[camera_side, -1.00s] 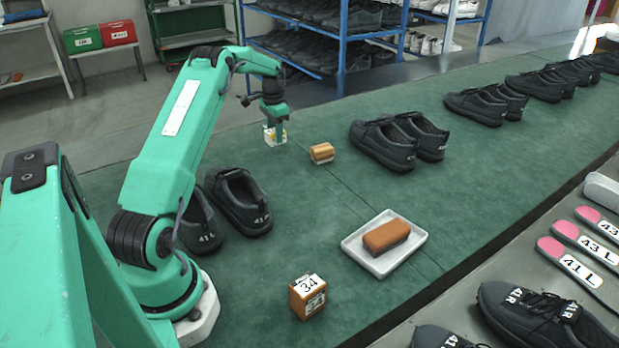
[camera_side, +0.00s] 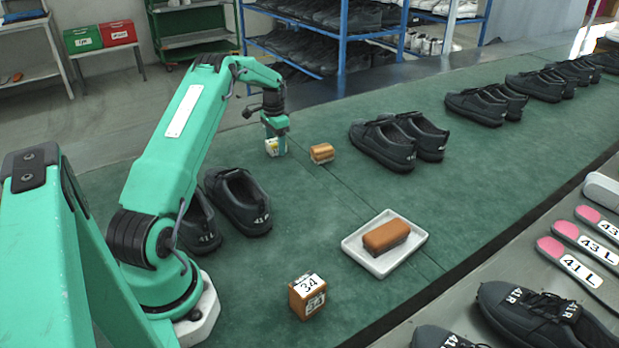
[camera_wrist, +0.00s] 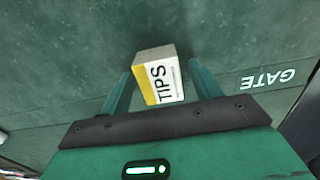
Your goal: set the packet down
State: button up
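The packet (camera_side: 271,148), a small white and yellow box, rests on the green mat at the far side, left of a small brown block. In the wrist view the packet (camera_wrist: 160,85) shows the word TIPS and sits slightly turned between the fingers. My gripper (camera_side: 276,148) is low around it, pointing down. In the wrist view the fingers of my gripper (camera_wrist: 160,70) stand apart on either side, with green mat visible between the right finger and the packet. The packet's underside is hidden.
The small brown block (camera_side: 322,153) is close by on the right. Dark shoes stand beyond it (camera_side: 385,145) and nearer my arm (camera_side: 238,202). A white tray (camera_side: 352,244) holds a brown block (camera_side: 385,236). A box marked 34 (camera_side: 308,297) stands in front. Mat between is clear.

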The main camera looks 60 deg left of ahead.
aim_at(276, 141)
notch_tip(276, 141, up, 12)
jog(key=shift+r, duration=0.15)
dwell(0.8)
dwell(0.5)
jog(key=s+d+r+t, duration=0.1)
jog(key=d+r, duration=0.4)
jog(key=d, duration=0.3)
jog(key=s+d+r+t+y, duration=0.1)
jog(key=d+r, duration=0.4)
jog(key=d, duration=0.3)
jog(key=s+d+r, duration=0.1)
jog(key=d+r, duration=0.4)
jog(key=d, duration=0.3)
jog(key=s+d+f+t+h, duration=0.1)
jog(key=s+d+f+t, duration=0.2)
jog(key=s+d, duration=1.5)
jog(key=shift+s+f+t, duration=0.2)
jog(key=shift+s+t, duration=0.1)
jog(key=shift+s, duration=0.5)
